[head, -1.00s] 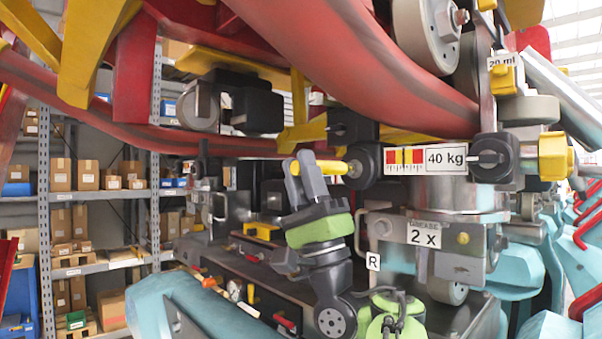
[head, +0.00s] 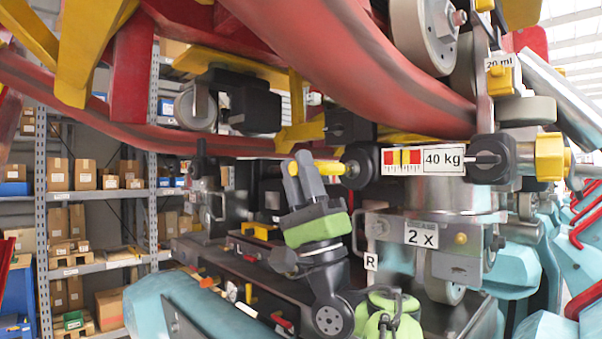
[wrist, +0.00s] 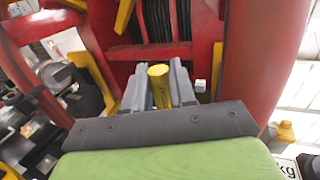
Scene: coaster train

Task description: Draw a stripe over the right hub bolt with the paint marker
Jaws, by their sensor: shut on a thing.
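My gripper (head: 303,166) stands upright left of the right wheel carrier, its two grey fingers pointing up. It is shut on a yellow cylinder, the paint marker, which shows between the fingers in the wrist view (wrist: 160,86), its round end face visible. In the head view a yellow rod (head: 329,168) shows right of the fingers, towards a dark round hub (head: 361,166); I cannot tell whether it is the marker. A large grey wheel (head: 420,35) at the top right has a bolt (head: 461,17). I cannot tell which bolt is the right hub bolt, and no stripe is clearly visible.
A red curved rail (head: 350,70) passes above my gripper. A 40 kg gauge label (head: 443,160) and yellow knob (head: 551,157) are to the right. A "2 X" label (head: 421,234) and an R label (head: 371,262) sit lower. Shelves with boxes (head: 85,175) stand behind left.

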